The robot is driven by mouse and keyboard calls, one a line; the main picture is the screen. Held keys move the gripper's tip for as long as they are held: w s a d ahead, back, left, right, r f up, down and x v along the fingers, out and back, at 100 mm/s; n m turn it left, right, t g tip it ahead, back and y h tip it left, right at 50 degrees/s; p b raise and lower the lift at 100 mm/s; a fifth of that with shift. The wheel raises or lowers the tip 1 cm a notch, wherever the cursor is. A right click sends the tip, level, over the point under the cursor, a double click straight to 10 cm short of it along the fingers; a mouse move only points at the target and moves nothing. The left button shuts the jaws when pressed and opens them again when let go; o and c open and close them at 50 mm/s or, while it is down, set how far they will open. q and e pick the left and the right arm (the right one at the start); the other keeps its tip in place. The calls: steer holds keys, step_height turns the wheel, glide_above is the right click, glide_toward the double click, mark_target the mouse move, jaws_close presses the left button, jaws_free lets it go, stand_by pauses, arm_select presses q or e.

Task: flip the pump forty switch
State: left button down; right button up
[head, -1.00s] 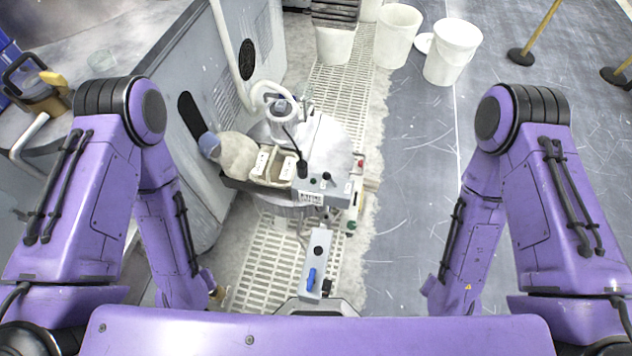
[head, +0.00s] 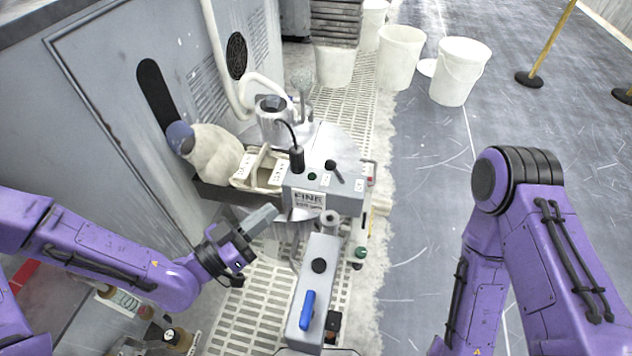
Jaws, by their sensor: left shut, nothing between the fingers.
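A grey control box (head: 325,190) labelled "FINE" sits at the front of the polishing machine. A narrow grey box (head: 318,262) nearer to me carries a round black knob (head: 319,266) and a blue lever (head: 307,310). I cannot tell which control is the pump forty switch. My left gripper (head: 262,219) is shut and empty, left of and in front of the "FINE" box, apart from the switches. My right gripper is out of view.
A tray (head: 216,193) with pale blocks and a cream bottle-like object (head: 212,150) stand left of the "FINE" box. A grey cabinet (head: 110,110) bounds the left side. White buckets (head: 460,72) stand at the back.

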mark_target(327, 167)
arm_select(q)
steer(key=shift+d, duration=0.1)
steer(key=b+x, duration=0.1)
steer(key=x, duration=1.3)
